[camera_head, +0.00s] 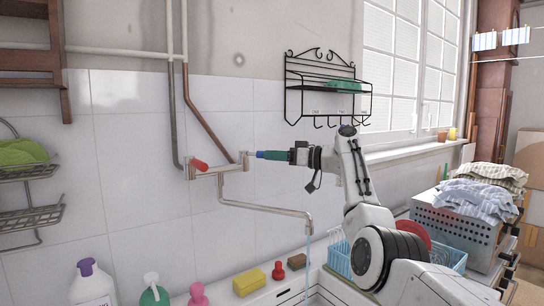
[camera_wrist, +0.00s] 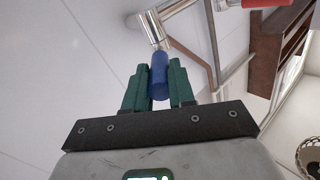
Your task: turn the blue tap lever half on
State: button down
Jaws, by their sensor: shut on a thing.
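The blue tap lever (camera_head: 259,154) sticks out from the right end of the wall-mounted metal tap (camera_head: 230,171); it also shows in the wrist view (camera_wrist: 159,72). My gripper (camera_head: 275,155), with green fingers, reaches it from the right. In the wrist view my gripper (camera_wrist: 160,88) has one finger on each side of the blue lever and is shut on it. The red lever (camera_head: 199,164) is at the tap's left end. A thin stream of water (camera_head: 308,247) runs from the spout (camera_head: 270,208).
Below the tap, bottles, a yellow sponge (camera_head: 249,282) and a red stopper-like item (camera_head: 278,272) line the ledge. A black wire shelf (camera_head: 325,86) hangs above my gripper. A blue dish rack (camera_head: 340,256) and a grey crate (camera_head: 455,226) stand at right.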

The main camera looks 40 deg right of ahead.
jog(key=c, duration=0.9)
grip_release()
jog(key=shift+c, duration=0.2)
jog(key=shift+d, duration=0.1)
jog(key=b+v, duration=0.3)
jog(key=v, duration=0.7)
jog(key=shift+s+d, duration=0.15)
jog(key=shift+s, duration=0.2)
